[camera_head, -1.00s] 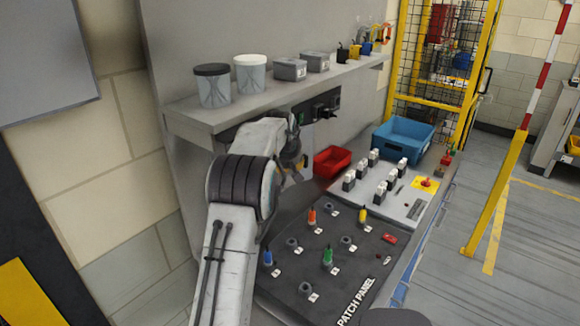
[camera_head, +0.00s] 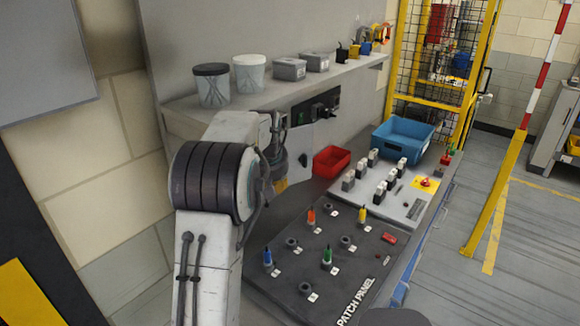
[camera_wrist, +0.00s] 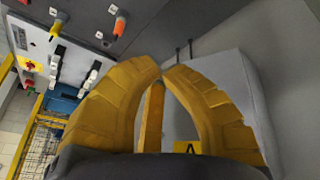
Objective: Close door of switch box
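A light grey panel (camera_head: 301,142), which looks like the switch box door, shows under the shelf in the head view. My arm hides most of the area to its left, so I cannot tell how far the door stands open. In the wrist view a grey box-like body (camera_wrist: 219,92) with rounded corners lies behind my fingers, with a yellow label marked A (camera_wrist: 191,147) low on it. My gripper (camera_wrist: 164,68) has yellow fingers with tips drawn together, and nothing is seen held. Its yellow tip (camera_head: 281,185) shows below the wrist in the head view. Contact with the grey body cannot be told.
The black patch panel (camera_head: 325,250) with coloured plugs lies on the bench below my arm. A red bin (camera_head: 332,160) and a blue bin (camera_head: 403,137) stand farther back.

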